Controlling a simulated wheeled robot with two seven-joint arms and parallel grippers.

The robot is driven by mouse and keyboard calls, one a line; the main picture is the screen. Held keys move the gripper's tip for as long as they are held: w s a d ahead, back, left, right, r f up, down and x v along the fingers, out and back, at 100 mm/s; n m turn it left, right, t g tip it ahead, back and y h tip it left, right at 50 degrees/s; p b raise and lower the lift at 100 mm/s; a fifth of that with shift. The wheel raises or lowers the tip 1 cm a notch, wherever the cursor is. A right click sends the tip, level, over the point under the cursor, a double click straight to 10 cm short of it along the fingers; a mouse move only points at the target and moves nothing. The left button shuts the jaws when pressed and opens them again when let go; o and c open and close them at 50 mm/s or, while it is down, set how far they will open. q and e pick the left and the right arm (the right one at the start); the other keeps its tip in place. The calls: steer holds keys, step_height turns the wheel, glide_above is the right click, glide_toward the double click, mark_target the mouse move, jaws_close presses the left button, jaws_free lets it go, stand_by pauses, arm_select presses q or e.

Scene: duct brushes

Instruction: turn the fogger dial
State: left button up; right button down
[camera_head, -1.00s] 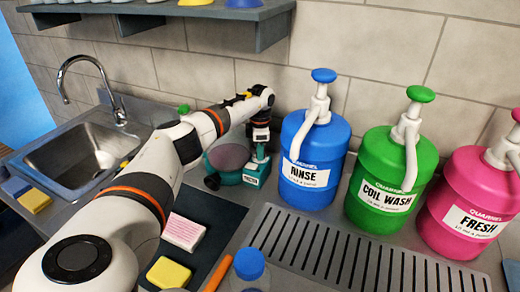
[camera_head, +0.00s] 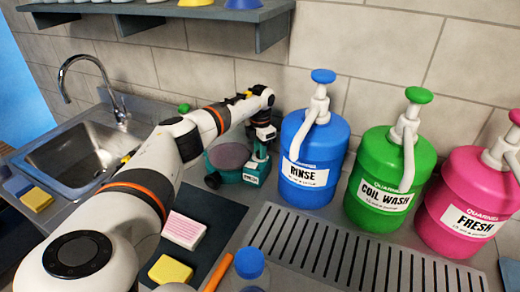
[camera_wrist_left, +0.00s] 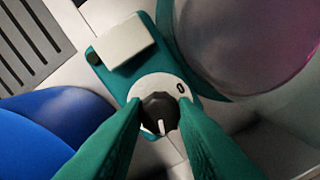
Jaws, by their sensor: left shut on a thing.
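The teal fogger (camera_head: 228,174) stands on the counter left of the blue jug, with a round grey-mauve tank on it. Its dark dial (camera_wrist_left: 157,106) sits on a white disc with a "0" mark in the left wrist view. The dial's white pointer points toward the bottom of that view, away from the "0". My left gripper (camera_head: 256,160) reaches down over the fogger from above. In the left wrist view its teal fingers (camera_wrist_left: 159,108) are shut on the dial, one on each side. My right gripper is not in view.
A blue RINSE jug (camera_head: 313,155) stands close right of the gripper, with green (camera_head: 388,180) and pink (camera_head: 465,205) jugs further right. A slotted drain (camera_head: 330,250) lies in front. A sink (camera_head: 75,160) is at left. Sponges (camera_head: 183,230) lie on a dark mat.

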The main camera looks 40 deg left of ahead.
arm_select(q)
steer(key=shift+r, duration=0.15)
steer(key=o, duration=1)
step_height(320, 180, up, 7)
steer(key=shift+r+b, duration=0.2)
steer(key=shift+b, duration=0.6)
